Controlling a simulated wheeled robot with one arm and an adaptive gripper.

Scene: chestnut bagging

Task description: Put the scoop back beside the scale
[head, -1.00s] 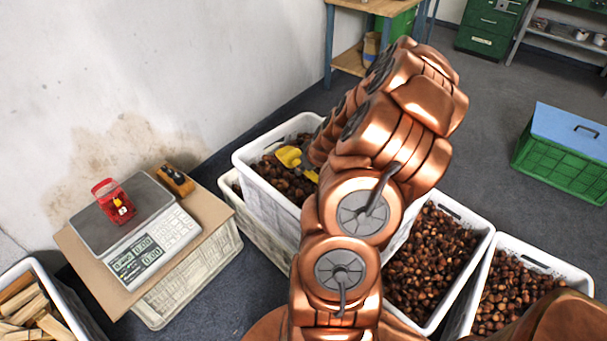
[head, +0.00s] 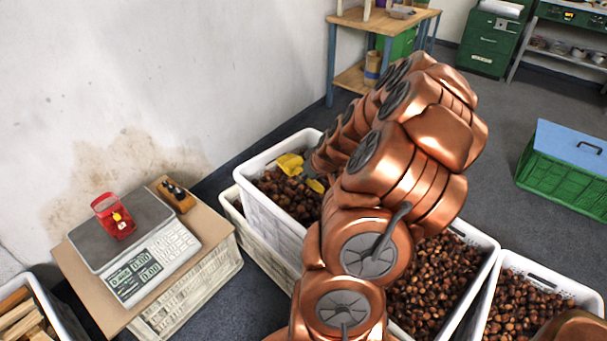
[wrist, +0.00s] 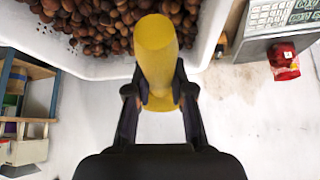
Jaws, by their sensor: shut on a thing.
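The yellow scoop (wrist: 155,50) is between the fingers of my gripper (wrist: 160,98) in the wrist view, which is shut on it. In the head view the scoop (head: 290,164) shows in part over the chestnuts in the back white crate, and my copper arm hides the gripper and the rest of it. The scale (head: 145,240), with a dark platform and a keypad, stands on a cardboard-topped crate at the left. It also shows at the upper right of the wrist view (wrist: 268,14). The scoop is well apart from the scale.
A red mesh bag (head: 113,216) stands on the scale. A small wooden block with dark tools (head: 174,194) sits at the scale's back right. Bare cardboard (head: 207,226) lies right of the scale. The white crate's rim (head: 258,172) stands between the scoop and scale.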

